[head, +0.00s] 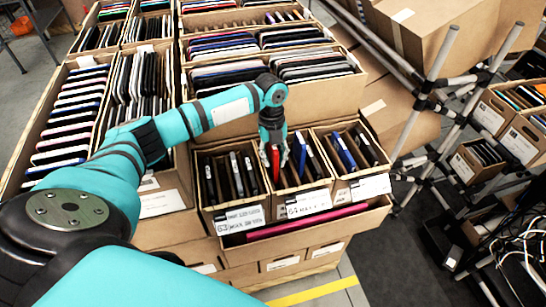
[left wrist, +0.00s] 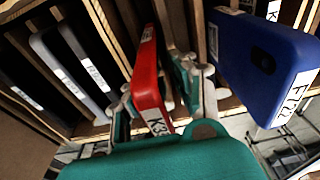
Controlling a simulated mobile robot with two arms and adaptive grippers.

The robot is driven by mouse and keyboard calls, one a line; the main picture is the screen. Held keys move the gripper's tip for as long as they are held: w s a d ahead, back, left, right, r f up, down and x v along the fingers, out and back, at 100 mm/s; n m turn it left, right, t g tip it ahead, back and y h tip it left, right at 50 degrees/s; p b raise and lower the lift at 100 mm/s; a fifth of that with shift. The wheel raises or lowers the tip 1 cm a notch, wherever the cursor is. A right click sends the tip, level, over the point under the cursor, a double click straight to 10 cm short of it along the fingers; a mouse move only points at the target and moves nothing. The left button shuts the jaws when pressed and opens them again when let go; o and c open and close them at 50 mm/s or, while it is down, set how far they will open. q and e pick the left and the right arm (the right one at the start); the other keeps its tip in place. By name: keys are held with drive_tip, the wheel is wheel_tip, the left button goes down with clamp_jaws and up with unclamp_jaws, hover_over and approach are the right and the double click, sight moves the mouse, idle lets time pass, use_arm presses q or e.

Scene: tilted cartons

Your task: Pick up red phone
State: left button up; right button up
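The red phone (left wrist: 147,78) stands on edge in a slot of the middle small carton (head: 300,188). Its white end label is partly readable in the left wrist view, and its upper part shows in the head view (head: 276,163). My left gripper (head: 274,152) reaches down over this carton, with one finger on each side of the red phone. The fingers also show in the left wrist view (left wrist: 158,95), close to the phone. I cannot tell whether both touch it. My right gripper is not in view.
A blue phone (left wrist: 262,55) stands close to the right finger. Grey and dark phones (left wrist: 72,70) stand on the left. Small cartons of phones flank the middle one on the left (head: 236,212) and right (head: 362,180). A metal frame (head: 430,95) stands at the right.

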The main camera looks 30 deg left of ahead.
use_arm(q)
drive_tip(key=shift+f, duration=0.15)
drive_tip(key=c, duration=0.4)
clamp_jaws()
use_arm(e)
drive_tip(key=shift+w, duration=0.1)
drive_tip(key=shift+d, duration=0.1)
use_arm(q)
drive_tip(key=shift+r, duration=0.35)
wheel_tip(320, 180, up, 9)
drive_tip(key=b, duration=0.2)
drive_tip(key=shift+r+b, duration=0.2)
drive_tip(key=shift+b, duration=0.1)
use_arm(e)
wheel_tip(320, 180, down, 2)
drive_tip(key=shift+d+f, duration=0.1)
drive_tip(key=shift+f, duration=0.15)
use_arm(q)
drive_tip(key=shift+r+p, duration=0.45)
drive_tip(key=shift+p, duration=0.25)
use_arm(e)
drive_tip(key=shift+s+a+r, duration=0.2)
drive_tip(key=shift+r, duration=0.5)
